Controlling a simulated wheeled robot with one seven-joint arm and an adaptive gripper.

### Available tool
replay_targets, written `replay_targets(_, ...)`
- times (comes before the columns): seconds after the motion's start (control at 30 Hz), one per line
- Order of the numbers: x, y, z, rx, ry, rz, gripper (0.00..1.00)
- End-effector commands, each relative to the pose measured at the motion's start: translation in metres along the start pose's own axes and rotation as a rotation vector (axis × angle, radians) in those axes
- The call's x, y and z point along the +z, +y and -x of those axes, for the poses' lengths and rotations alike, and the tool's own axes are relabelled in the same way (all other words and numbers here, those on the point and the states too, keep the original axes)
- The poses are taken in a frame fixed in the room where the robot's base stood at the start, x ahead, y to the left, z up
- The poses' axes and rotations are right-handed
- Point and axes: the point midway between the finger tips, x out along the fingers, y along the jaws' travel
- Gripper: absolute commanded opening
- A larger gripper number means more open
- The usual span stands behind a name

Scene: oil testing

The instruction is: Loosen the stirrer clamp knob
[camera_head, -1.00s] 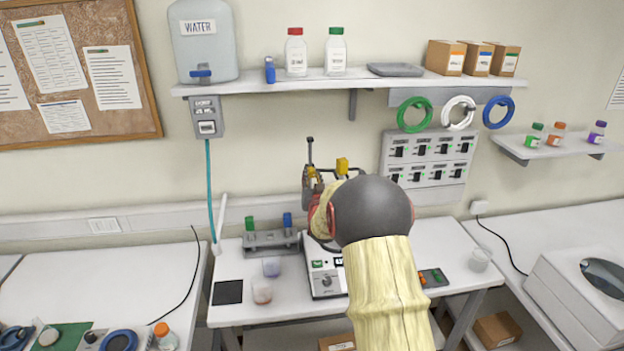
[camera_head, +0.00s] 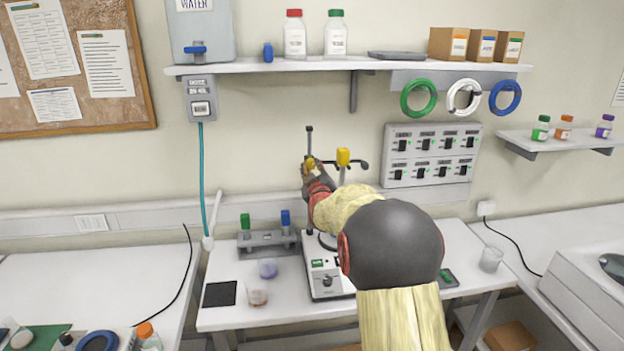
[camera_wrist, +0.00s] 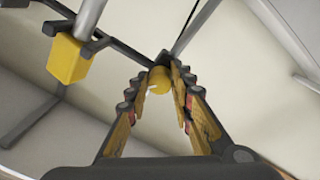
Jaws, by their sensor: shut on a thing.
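The stirrer clamp knob (camera_wrist: 158,82) is small, round and yellow. In the wrist view it sits between the tips of my gripper (camera_wrist: 157,77), which is shut on it. In the head view the yellow knob (camera_head: 309,163) shows beside the thin upright stand rod (camera_head: 309,141), with my gripper (camera_head: 313,173) at it. A larger yellow block (camera_head: 343,157) is on the stand to the right; it also shows at upper left in the wrist view (camera_wrist: 67,59). The white stirrer base (camera_head: 326,277) stands below, partly hidden by my arm.
A rack with green and blue-topped items (camera_head: 268,243) stands left of the base. A switch panel (camera_head: 432,153) is on the wall behind. A shelf (camera_head: 350,65) runs above.

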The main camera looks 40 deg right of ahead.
Motion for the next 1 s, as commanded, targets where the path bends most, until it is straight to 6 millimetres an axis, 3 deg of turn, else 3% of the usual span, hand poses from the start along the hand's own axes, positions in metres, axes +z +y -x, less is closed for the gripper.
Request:
replay_targets(0.6, 0.0018, -0.0001, 0.0001, -0.003, 0.019, 0.541, 0.00)
replay_targets(1.0, 0.0001, 0.0013, -0.0002, -0.004, 0.024, 0.710, 0.00)
